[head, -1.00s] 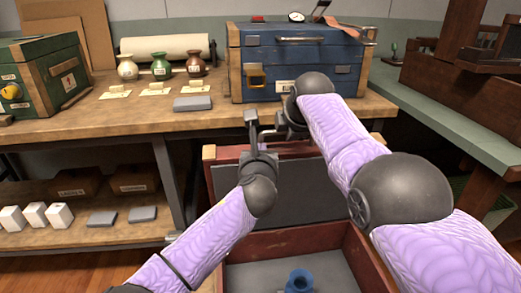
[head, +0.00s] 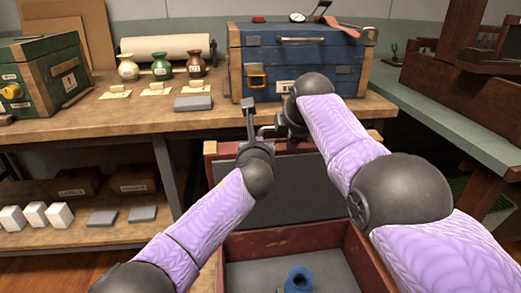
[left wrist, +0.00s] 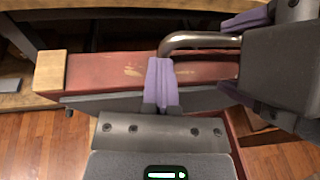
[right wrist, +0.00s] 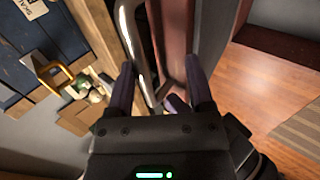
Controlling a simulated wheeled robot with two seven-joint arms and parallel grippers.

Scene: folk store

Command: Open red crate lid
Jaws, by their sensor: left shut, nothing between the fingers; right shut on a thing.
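The red crate (head: 285,238) is at the bottom of the head view, with its grey-faced lid (head: 262,190) standing raised at the crate's far side. My right gripper (right wrist: 160,82) is shut on the lid's metal handle (right wrist: 130,40); in the head view it is mostly hidden behind my wrist. My left gripper (head: 249,107) is shut and empty, pointing up in front of the lid. In the left wrist view, its purple fingertips (left wrist: 161,64) are together in front of the lid's red edge (left wrist: 110,72), left of the handle (left wrist: 195,40).
A blue object (head: 298,280) lies inside the crate. Behind the lid is a wooden workbench (head: 120,120) with a blue chest (head: 300,65), several vases and a green box (head: 45,75). A green-topped counter (head: 450,120) stands at the right.

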